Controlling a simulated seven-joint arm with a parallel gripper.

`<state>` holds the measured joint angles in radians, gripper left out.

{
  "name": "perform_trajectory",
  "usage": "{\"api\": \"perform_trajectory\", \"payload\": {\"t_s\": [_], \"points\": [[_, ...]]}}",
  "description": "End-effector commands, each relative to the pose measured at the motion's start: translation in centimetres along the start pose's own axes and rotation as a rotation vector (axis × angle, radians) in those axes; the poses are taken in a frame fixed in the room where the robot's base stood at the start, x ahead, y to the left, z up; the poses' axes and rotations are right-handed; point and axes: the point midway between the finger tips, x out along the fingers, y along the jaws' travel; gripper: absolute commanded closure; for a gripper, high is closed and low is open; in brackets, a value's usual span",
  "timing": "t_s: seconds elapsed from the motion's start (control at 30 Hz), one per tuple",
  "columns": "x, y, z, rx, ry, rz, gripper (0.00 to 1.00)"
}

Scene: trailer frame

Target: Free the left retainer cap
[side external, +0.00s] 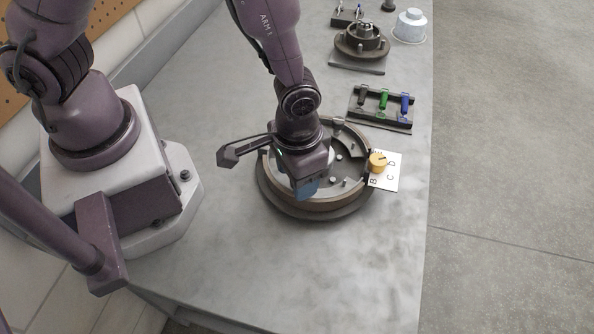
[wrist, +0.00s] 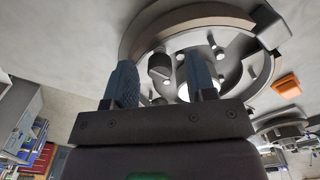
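A round brown housing (side external: 282,202) with a raised rim sits on the bench; it fills the upper part of the wrist view (wrist: 140,35). Inside its ring, a dark cylindrical cap (wrist: 160,66) appears in the gap between my fingers, without visible contact. Several small pale pegs stand around it. I cannot tell for sure whether this is the left retainer cap. My gripper (side external: 307,188) is over the near side of the housing and hides part of its inside. In the wrist view, my gripper (wrist: 164,82) has its two blue fingers spread apart.
A rack (side external: 380,108) with dark, green and blue tools lies behind. A smaller round fixture (side external: 361,42) and a white canister (side external: 410,25) stand farther back. The front bench is clear.

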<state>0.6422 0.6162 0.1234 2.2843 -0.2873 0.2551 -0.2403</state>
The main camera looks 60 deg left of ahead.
Motion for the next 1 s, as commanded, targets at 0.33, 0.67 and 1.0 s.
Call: {"api": "perform_trajectory", "payload": {"t_s": [0.33, 0.67, 1.0], "points": [[-1.1, 0.1, -0.1, 0.003, 0.004, 0.002, 0.49], [-7.6, 0.1, -0.1, 0.003, 0.006, 0.005, 0.49], [-12.5, 0.0, 0.0, 0.0, 0.002, 0.002, 0.49]]}}
